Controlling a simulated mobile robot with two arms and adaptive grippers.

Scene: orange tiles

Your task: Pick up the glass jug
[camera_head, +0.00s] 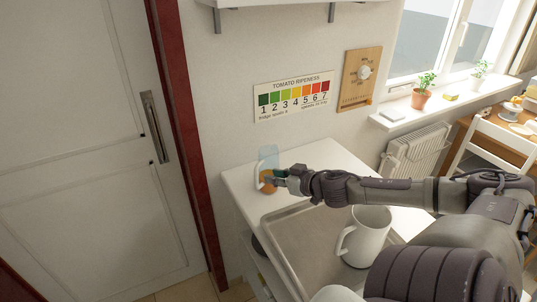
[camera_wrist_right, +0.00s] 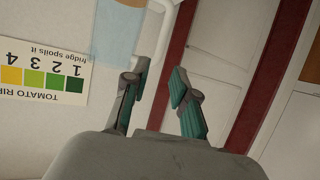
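The glass jug (camera_head: 268,155) is pale blue and see-through, with a white handle. It stands upright at the back left of the white counter, partly hidden by my right gripper. My right gripper (camera_head: 274,178) is beside the jug's lower part, with its arm reaching in from the right. In the right wrist view the gripper (camera_wrist_right: 155,84) is open, with a clear gap between its green-padded fingers. The jug (camera_wrist_right: 117,32) shows at the top there, its handle just ahead of the left finger. I cannot tell whether they touch. My left gripper is not in view.
A wall with a tomato ripeness chart (camera_head: 293,96) is behind. A door (camera_head: 85,150) is at left.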

